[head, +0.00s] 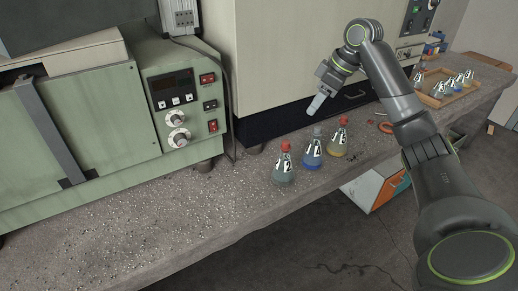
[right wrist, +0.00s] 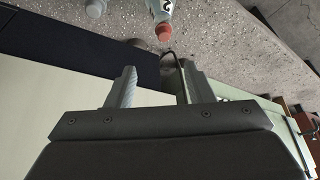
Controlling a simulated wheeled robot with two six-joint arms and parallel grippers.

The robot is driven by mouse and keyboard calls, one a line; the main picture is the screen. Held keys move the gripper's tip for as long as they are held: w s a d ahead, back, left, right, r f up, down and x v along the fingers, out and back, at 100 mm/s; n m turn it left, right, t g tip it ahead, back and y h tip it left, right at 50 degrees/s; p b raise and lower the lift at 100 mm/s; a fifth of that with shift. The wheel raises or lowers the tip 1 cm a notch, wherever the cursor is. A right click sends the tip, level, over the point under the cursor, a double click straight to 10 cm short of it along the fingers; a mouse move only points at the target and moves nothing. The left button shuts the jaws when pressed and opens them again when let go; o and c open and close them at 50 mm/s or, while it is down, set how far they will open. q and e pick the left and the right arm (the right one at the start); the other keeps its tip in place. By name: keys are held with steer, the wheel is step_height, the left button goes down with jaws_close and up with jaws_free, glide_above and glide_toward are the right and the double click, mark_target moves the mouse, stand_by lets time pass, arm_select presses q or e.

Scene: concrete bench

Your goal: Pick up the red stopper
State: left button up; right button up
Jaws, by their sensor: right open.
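Three flasks stand on the bench. The left flask (head: 283,170) has a red stopper (head: 285,147). The middle flask (head: 312,154) holds blue liquid and has a grey stopper (head: 317,130). The right flask (head: 338,143) holds yellowish liquid and has a red stopper (head: 343,120). My right gripper (head: 316,105) is open and empty, above and behind the flasks. In the right wrist view, a red stopper (right wrist: 163,32) on a flask lies beyond the open fingers, apart from them, beside a grey stopper (right wrist: 95,8). I cannot tell which red one it is. My left gripper is out of view.
A green instrument (head: 180,100) stands at the left and a large cream cabinet (head: 290,55) behind the flasks. A wooden tray (head: 436,103) with several flasks sits at the far right. An orange ring-like item (head: 385,127) lies nearby. The bench's front left is clear.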

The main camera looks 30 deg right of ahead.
steer(key=r, duration=0.1)
glide_above(287, 142)
steer(key=s+d, duration=0.2)
step_height(287, 142, down, 11)
steer(key=shift+n, duration=0.3)
steer(key=shift+x, duration=2.55)
steer(key=shift+w+a+r, duration=0.1)
steer(key=shift+a+r, duration=0.05)
steer(key=shift+a, duration=0.05)
steer(key=c, duration=0.9)
